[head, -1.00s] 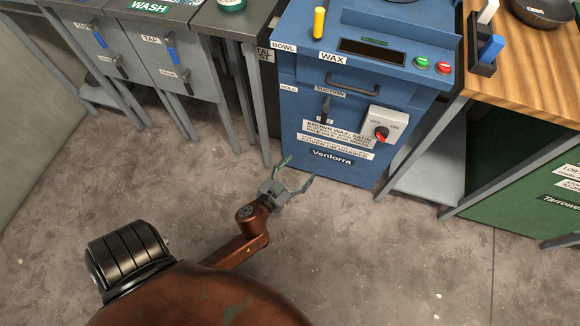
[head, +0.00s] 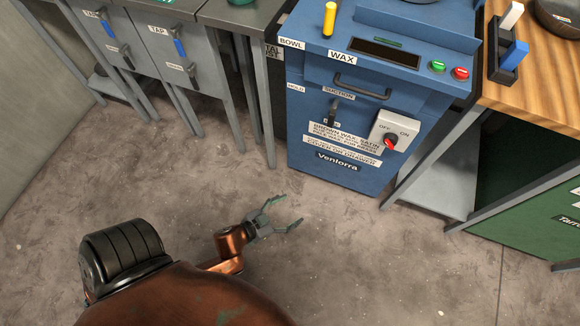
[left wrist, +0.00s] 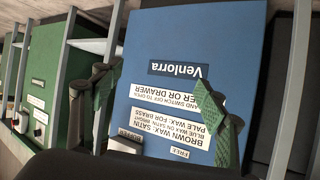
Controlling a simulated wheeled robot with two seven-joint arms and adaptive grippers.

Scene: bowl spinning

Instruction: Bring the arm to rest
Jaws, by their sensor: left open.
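My left gripper (head: 280,215) is open and empty in the head view. It is over the bare floor, in front of and apart from the blue machine (head: 345,180). Its copper-coloured arm link comes up from the bottom of the view. In the left wrist view the two green fingers (left wrist: 160,110) stand wide apart, with nothing between them. The blue machine's front with its Venlorra label (left wrist: 180,70) shows beyond them, turned over. My right gripper does not show in either view.
The blue machine has a drawer handle (head: 362,87), a red switch (head: 391,141) and a yellow knob (head: 329,18). Grey cabinets (head: 180,60) stand at the left. A wooden-topped bench (head: 540,90) stands at the right. The floor (head: 370,250) in front is clear.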

